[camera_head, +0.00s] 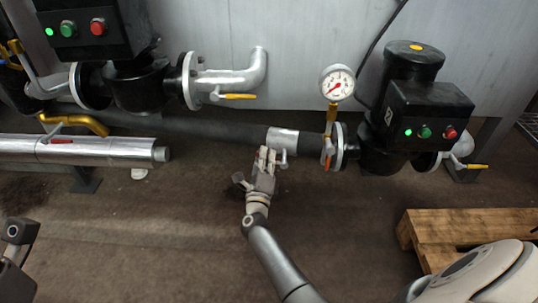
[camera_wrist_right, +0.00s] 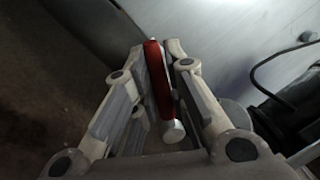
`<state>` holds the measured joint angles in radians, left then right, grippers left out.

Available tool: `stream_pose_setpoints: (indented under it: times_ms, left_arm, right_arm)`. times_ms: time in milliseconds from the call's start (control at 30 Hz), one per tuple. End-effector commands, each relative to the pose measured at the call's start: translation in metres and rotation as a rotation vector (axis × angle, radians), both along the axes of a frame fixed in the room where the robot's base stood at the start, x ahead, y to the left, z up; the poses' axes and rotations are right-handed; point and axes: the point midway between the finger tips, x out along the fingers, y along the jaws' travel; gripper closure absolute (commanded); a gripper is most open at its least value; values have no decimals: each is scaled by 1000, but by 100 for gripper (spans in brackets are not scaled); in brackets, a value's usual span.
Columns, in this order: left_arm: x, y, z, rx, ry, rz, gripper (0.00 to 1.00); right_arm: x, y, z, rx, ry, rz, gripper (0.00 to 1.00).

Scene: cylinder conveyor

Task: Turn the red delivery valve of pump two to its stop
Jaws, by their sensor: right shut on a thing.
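My right gripper (camera_head: 267,152) is at the dark pipe left of the right-hand pump (camera_head: 410,100), just below a silver sleeve (camera_head: 286,136). In the right wrist view, the gripper (camera_wrist_right: 161,48) is shut on a red valve handle (camera_wrist_right: 156,78), which lies lengthwise between the two fingers. A pale grey rounded end (camera_wrist_right: 173,131) shows at the handle's near end. In the head view the fingers hide the red handle.
An orange-red lever (camera_head: 329,158) hangs below the gauge (camera_head: 337,83), right of my gripper. A second pump (camera_head: 135,85) and a yellow lever (camera_head: 238,96) are at upper left. A silver pipe (camera_head: 100,150) ends left. A wooden pallet (camera_head: 470,222) lies right; open floor is between.

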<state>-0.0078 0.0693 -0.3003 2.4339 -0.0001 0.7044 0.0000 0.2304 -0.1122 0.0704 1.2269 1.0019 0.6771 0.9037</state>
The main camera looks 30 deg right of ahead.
Motion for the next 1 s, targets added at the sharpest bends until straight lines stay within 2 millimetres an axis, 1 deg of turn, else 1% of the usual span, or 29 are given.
stream_pose_setpoints:
  times_ms: [200,500,700,1000]
  left_arm:
    - [-1,0,2,-1,-5,1,100]
    - [-1,0,3,-2,-8,0,100]
    - [-1,0,2,-2,-4,0,100]
    - [2,0,-2,-1,9,1,100]
  right_arm:
    - [3,4,-12,-166,101,3,100]
    - [5,6,-24,-331,203,2,100]
    - [5,6,-29,-390,239,3,100]
    - [5,7,-31,-420,257,3,100]
